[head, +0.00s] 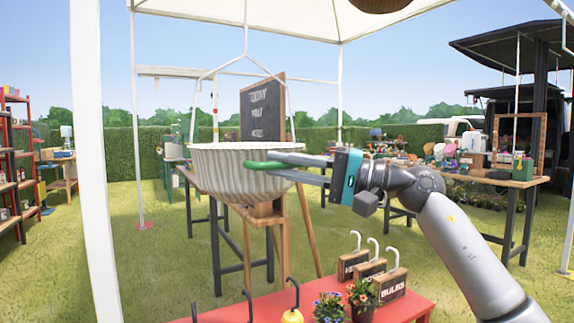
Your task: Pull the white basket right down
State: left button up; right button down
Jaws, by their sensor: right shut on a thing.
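The white basket (232,180) hangs from thin white hanger wires in the middle of the head view, above the near red table. It looks level, with a ribbed bowl shape. One green fingertip shows over the rim, and the other finger runs along the basket's outer side. The inside of the basket is mostly hidden. My left gripper does not show.
A red table (270,305) below holds potted flowers (362,296), wooden blocks with hooks (390,284) and a yellow hooked item (292,315). A chalkboard easel (262,110) stands behind the basket. A white tent post (92,160) rises at left. Part of another hanging basket (378,4) shows at the top.

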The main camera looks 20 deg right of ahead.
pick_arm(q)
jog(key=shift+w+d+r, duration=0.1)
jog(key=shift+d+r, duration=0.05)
pick_arm(e)
jog(key=shift+a+f, duration=0.4)
jog(key=shift+f, duration=0.1)
jog(key=c, duration=1)
grip_release()
jog(key=shift+w+a, duration=0.15)
jog(key=shift+a, duration=0.1)
jog(key=shift+c, duration=0.2)
jog(key=shift+o, duration=0.9)
jog(key=shift+d+r, duration=0.1)
jog(key=shift+d, duration=0.1)
jog(key=shift+s+d, duration=0.25)
jog(key=shift+d, duration=0.2)
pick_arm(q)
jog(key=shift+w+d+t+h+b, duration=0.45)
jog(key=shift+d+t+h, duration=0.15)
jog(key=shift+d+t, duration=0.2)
pick_arm(e)
jog(key=v, duration=1.4)
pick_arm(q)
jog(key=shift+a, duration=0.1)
pick_arm(e)
jog(key=shift+s, duration=0.1)
